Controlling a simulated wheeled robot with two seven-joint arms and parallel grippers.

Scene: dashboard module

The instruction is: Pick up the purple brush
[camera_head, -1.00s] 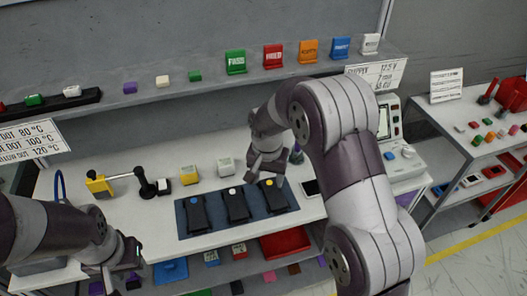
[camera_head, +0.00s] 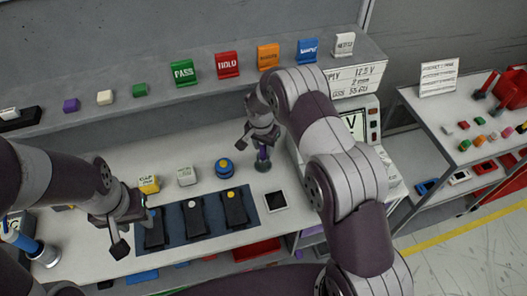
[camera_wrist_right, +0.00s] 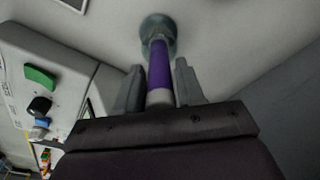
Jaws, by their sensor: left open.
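The purple brush (camera_head: 262,157) stands upright, head down, on the bench right of the black devices in the head view. In the right wrist view its purple handle (camera_wrist_right: 159,65) runs between my fingers, with the grey-green head (camera_wrist_right: 158,28) beyond. My right gripper (camera_head: 259,135) is above the brush, and in the wrist view its fingers (camera_wrist_right: 159,88) stand open on either side of the handle, with narrow gaps. My left gripper (camera_head: 130,222) is open and empty at the left of the blue mat, away from the brush.
A blue mat (camera_head: 172,213) holds three black devices. A blue round button (camera_head: 224,168) and small blocks stand behind it. A flat dark-screened device (camera_head: 276,201) lies in front of the brush. A tester (camera_head: 358,125) stands on the right. A shelf with coloured signs runs behind.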

